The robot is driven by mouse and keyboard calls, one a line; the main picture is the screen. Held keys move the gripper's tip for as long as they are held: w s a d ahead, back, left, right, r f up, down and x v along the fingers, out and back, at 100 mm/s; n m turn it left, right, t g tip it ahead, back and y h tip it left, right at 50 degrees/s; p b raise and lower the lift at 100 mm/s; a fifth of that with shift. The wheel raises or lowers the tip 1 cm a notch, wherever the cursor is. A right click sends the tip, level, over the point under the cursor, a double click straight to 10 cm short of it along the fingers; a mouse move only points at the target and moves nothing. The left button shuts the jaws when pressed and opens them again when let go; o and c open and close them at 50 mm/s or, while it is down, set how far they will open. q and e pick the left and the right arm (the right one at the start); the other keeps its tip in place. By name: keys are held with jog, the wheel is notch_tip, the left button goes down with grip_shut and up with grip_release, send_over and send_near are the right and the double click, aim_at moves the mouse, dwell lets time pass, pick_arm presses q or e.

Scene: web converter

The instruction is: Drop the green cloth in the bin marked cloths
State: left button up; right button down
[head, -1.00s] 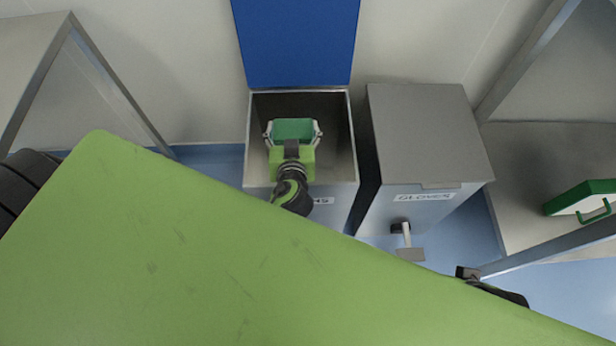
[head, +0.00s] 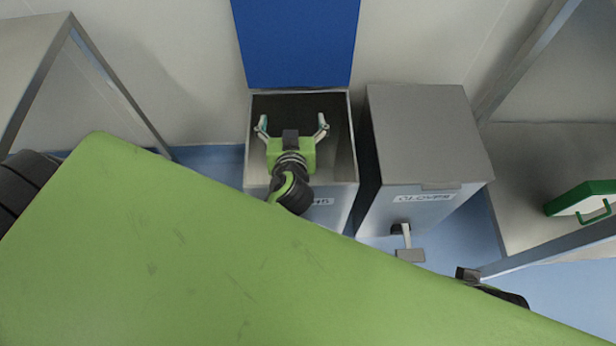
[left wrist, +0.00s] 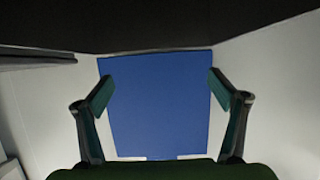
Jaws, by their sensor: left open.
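The open bin (head: 349,150) is a grey metal box with a dark inside. Its front label (head: 320,202) is partly hidden by my left arm; only the last letters show. My left gripper (head: 293,120) is over the bin's opening with its fingers spread wide and nothing between them. In the left wrist view, the open fingers (left wrist: 162,84) also have an empty gap, with the blue lid behind. The green cloth is not visible in either view now; the bin's floor is dark and partly covered by my gripper.
The raised blue lid (head: 295,40) stands behind the bin. A closed bin marked gloves (head: 430,135) with a pedal (head: 409,255) stands close on the right. Metal tables flank both sides; a green-and-white case (head: 585,202) lies on the right one (head: 540,160).

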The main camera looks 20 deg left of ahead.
pick_arm(q)
notch_tip(320, 180, up, 6)
jog(key=shift+r, duration=0.15)
dwell(0.6)
